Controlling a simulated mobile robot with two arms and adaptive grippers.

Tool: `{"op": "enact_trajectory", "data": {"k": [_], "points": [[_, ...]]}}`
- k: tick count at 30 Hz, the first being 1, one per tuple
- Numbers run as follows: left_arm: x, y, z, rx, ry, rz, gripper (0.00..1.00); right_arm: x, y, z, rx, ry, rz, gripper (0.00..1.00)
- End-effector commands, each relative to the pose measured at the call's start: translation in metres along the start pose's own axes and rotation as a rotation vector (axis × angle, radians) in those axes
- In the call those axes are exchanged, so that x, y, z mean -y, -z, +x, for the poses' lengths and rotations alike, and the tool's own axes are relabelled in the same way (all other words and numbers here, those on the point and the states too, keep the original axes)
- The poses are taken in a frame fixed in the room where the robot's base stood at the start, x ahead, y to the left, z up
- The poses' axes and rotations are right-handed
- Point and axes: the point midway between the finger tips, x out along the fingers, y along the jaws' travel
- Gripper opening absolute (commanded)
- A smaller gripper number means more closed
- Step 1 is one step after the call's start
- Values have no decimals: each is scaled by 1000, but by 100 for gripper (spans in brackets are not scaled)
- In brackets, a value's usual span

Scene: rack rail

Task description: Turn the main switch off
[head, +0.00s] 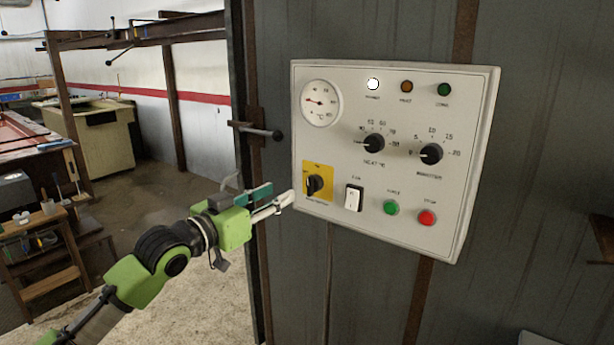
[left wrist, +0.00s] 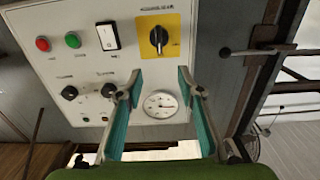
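The main switch is a black rotary knob (head: 314,185) on a yellow plate (head: 322,170), at the lower left of a light grey control panel (head: 340,215). In the left wrist view the picture is turned over, and the knob (left wrist: 158,38) shows on its yellow plate at the top, with its grip about upright. My left gripper (head: 279,196) is just left of the panel's lower left edge, beside the yellow plate. In the left wrist view its teal-padded fingers (left wrist: 160,80) are apart with nothing between them, and the knob is beyond them. My right gripper is out of view.
The panel has a gauge (head: 320,103), a lit white lamp (head: 373,84), two black dials, a white rocker switch (head: 353,198), a green button (head: 391,207) and a red button (head: 427,218). A dark lever (head: 262,133) sticks out left of the panel. Open floor lies at left.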

Motion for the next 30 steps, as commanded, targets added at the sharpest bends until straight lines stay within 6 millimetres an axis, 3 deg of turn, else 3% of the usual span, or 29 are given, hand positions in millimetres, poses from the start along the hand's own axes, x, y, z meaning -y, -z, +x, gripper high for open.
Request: {"op": "enact_trajectory", "data": {"k": [9,18,30], "points": [[-1,3,58,-1,0,-3,35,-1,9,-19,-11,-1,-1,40],[-1,2,103,0,0,0,35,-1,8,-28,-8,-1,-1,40],[0,0,123,-1,1,1,35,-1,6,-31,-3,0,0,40]]}}
